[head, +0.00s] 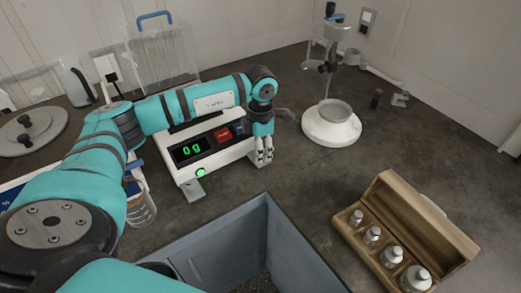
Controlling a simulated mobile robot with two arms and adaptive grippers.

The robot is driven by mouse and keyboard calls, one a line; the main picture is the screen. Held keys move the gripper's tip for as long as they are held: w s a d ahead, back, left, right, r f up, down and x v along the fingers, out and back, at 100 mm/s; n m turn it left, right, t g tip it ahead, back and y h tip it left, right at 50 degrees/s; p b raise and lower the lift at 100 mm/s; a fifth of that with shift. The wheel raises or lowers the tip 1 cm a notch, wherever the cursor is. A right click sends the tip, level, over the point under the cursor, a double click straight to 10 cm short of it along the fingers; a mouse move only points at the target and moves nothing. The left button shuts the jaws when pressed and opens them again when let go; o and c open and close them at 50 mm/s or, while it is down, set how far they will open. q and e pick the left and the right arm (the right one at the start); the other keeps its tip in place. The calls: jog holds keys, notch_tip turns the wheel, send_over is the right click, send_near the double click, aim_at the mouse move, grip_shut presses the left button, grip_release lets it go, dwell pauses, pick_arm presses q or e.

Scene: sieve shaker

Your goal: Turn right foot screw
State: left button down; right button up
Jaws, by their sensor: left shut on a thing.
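A white balance (222,163) stands on the dark bench in the middle of the head view. Its display (191,149) reads "0 g" in green, and a red panel (223,135) sits beside it. A round green indicator (200,172) shows on its front. My left gripper (263,159) points down at the balance's right front corner. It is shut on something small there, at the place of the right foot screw. The screw itself is hidden by the fingers. My right gripper is out of view.
A grey open bin (268,222) stands in front of the balance. A wooden box with several weights (384,215) is at right. A stand on a white round base (331,128) is behind right. A glass jar (141,208) is close at left.

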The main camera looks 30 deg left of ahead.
pick_arm(q)
jog(key=shift+r, duration=0.1)
jog(key=c, duration=0.9)
grip_release()
jog(key=shift+c, duration=0.2)
jog(key=shift+w+r, duration=0.1)
jog(key=shift+r, duration=3.9)
